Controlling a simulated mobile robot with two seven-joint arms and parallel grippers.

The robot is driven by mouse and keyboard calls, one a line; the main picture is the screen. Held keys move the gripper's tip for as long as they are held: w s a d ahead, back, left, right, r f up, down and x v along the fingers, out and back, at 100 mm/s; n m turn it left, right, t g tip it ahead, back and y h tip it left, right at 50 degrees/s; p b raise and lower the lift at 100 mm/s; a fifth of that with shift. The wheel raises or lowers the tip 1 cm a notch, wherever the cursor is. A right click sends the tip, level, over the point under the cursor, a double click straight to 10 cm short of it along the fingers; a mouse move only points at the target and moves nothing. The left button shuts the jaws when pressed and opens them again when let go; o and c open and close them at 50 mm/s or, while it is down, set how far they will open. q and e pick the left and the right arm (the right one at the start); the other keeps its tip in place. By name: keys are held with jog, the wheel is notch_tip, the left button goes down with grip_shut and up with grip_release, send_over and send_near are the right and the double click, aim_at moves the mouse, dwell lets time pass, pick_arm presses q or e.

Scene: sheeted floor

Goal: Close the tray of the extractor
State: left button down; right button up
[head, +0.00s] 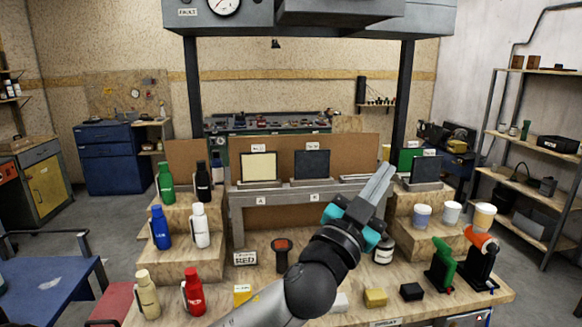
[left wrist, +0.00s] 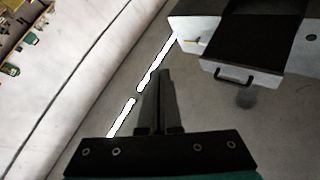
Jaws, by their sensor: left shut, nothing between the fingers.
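The extractor (head: 225,18) is a grey hood on dark posts, across the top of the head view and partly cut off. Its tray (head: 340,14) sticks out from the front. In the left wrist view the tray's pale front (left wrist: 240,70) carries a black handle (left wrist: 233,76), and its dark inside (left wrist: 255,35) shows, so it is open. My left gripper (head: 386,170) is shut and empty, raised above the workbench and below the hood. In the left wrist view its fingertips (left wrist: 163,73) are left of the handle, apart from it. My right gripper is not in view.
The wooden workbench (head: 350,250) below holds several bottles on steps at left, cups (head: 452,212) on steps at right, and green and orange tools near the right front. A blue table (head: 50,290) stands at left. Shelves (head: 540,140) stand at right.

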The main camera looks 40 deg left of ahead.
pick_arm(q)
jog(key=s+d+r+m+g+h, duration=0.2)
jog(key=d+r+m+g+h, duration=0.2)
jog(key=r+m+h, duration=0.6)
jog(key=s+d+r+m+g+h, duration=0.2)
jog(key=d+r+m+g+h, duration=0.2)
jog(key=r+m+h, duration=0.65)
jog(key=s+a+r+n+t+y, duration=0.1)
jog(key=s+a+r+n+y, duration=0.15)
jog(key=a+y, duration=0.55)
jog(key=s+a+r+n+t+y, duration=0.1)
jog(key=a+r+n+y, duration=0.15)
jog(key=a+y, duration=0.55)
jog(key=s+a+r+n+t+y, duration=0.1)
jog(key=a+r+n+y, duration=0.3)
jog(key=a, duration=0.7)
jog(key=y+p, duration=0.1)
jog(key=p, duration=0.3)
send_near(302, 11)
jog(key=w+d, duration=0.3)
jog(key=shift+w+a+m+y+p, duration=0.35)
jog(key=shift+w+a+p, duration=0.35)
jog(key=shift+w+a, duration=0.8)
jog(key=shift+a, duration=0.1)
